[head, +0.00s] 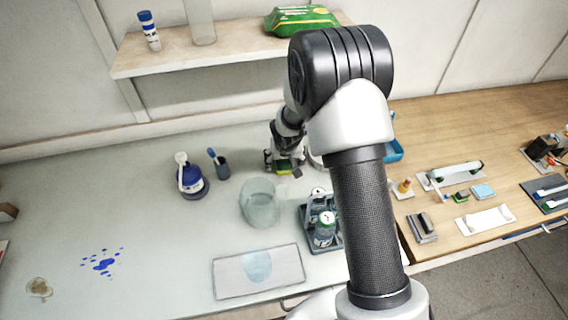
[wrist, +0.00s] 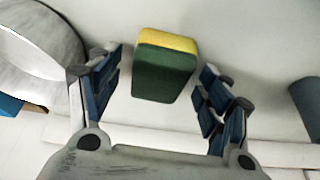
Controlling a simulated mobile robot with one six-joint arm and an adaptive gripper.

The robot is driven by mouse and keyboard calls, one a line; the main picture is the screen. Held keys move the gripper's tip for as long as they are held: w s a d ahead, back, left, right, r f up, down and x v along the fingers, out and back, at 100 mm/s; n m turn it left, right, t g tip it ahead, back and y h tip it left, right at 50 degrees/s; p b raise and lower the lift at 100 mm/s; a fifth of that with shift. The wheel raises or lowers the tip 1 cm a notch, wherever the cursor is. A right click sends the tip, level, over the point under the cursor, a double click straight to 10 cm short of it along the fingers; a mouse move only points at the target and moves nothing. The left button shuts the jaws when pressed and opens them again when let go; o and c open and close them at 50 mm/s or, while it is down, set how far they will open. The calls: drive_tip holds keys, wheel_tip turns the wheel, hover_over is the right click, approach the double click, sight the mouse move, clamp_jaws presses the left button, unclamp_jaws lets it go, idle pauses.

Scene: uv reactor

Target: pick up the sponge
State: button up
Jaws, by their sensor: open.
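The sponge (wrist: 163,70) has a dark green face and a yellow layer. In the wrist view it lies between the two blue-padded fingers of my gripper (wrist: 162,78), with visible space on both sides. The jaws are open and I see no contact with the sponge. In the head view my gripper (head: 283,167) is low over the back of the pale bench, and a bit of the yellow-green sponge (head: 283,168) shows at it, mostly hidden by the gripper.
A large round pale vessel (wrist: 38,55) stands left of the gripper in the wrist view, and a dark cup (wrist: 306,96) to the right. In the head view a glass beaker (head: 260,204) and a bottle caddy (head: 322,235) stand in front. A shelf (head: 190,58) hangs above.

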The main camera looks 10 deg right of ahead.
sight(285, 161)
drive_tip(key=shift+c, duration=0.3)
drive_tip(key=c, duration=0.7)
wheel_tip(285, 161, up, 20)
drive_tip(key=p, duration=0.5)
drive_tip(key=shift+o, duration=0.6)
drive_tip(key=c, duration=0.4)
